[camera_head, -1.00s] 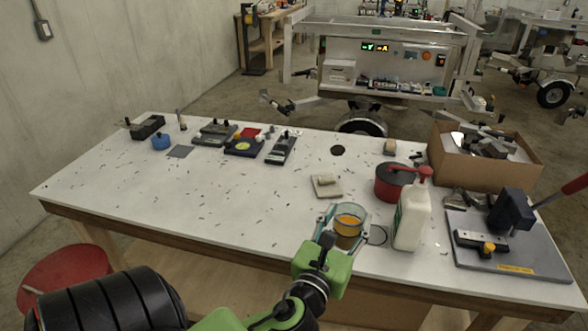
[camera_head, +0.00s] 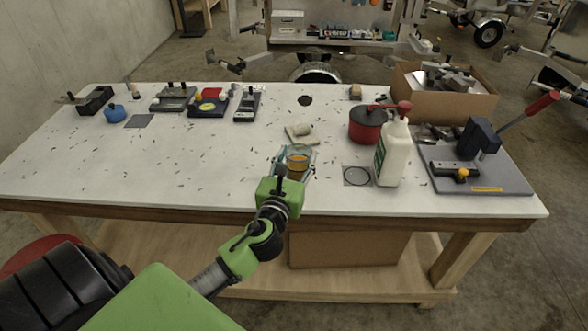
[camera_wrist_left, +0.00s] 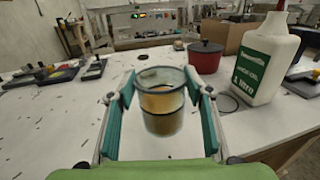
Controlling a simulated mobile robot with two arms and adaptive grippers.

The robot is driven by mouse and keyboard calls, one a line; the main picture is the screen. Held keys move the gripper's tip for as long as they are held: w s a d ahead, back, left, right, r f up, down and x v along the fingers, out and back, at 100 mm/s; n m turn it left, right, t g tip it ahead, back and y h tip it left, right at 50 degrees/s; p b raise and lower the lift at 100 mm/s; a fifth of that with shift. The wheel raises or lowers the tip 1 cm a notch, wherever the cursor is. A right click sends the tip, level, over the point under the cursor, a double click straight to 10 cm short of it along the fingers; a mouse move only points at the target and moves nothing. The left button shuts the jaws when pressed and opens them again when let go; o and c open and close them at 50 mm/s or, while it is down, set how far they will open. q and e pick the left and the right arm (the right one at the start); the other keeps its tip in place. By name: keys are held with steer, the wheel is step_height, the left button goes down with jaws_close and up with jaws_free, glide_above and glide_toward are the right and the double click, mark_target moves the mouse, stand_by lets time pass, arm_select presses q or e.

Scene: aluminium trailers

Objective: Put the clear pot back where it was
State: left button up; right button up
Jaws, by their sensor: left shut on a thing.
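The clear pot (camera_head: 299,150), a glass vessel with amber liquid, is between the fingers of my left gripper (camera_head: 294,168). In the left wrist view the pot (camera_wrist_left: 160,100) stands upright, with a teal finger closed on each side. I cannot tell whether its base touches the table or hangs just above it. A dark ring on a square patch (camera_head: 357,176) lies on the white table to the right of the pot, with nothing on it. My right gripper is not in view.
A white bottle (camera_head: 393,153) and a red pot with dark lid (camera_head: 366,126) stand to the right. A pale block on a pad (camera_head: 300,132) lies just behind the clear pot. A lever press (camera_head: 480,140) stands far right. The table's left-middle (camera_head: 190,165) is mostly clear.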

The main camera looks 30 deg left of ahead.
mark_target(295, 169)
arm_select(q)
steer(key=shift+w+a+f, duration=0.25)
steer(key=shift+w+f, duration=0.05)
steer(key=shift+f, duration=0.15)
steer(key=shift+w+a+f, duration=0.25)
steer(key=shift+f, duration=0.2)
steer(key=shift+w+a+f, duration=0.1)
steer(key=shift+w+f, duration=0.05)
steer(key=shift+f, duration=0.05)
steer(key=f, duration=0.1)
steer(key=f+b, duration=0.1)
steer(key=f, duration=0.1)
steer(key=shift+w+a+f, duration=0.2)
steer(key=shift+a+f, duration=0.05)
steer(key=shift+a, duration=0.05)
steer(key=shift+f, duration=0.15)
steer(key=shift+f+b, duration=0.1)
steer(key=shift+b, duration=0.25)
steer(key=o, duration=1.3)
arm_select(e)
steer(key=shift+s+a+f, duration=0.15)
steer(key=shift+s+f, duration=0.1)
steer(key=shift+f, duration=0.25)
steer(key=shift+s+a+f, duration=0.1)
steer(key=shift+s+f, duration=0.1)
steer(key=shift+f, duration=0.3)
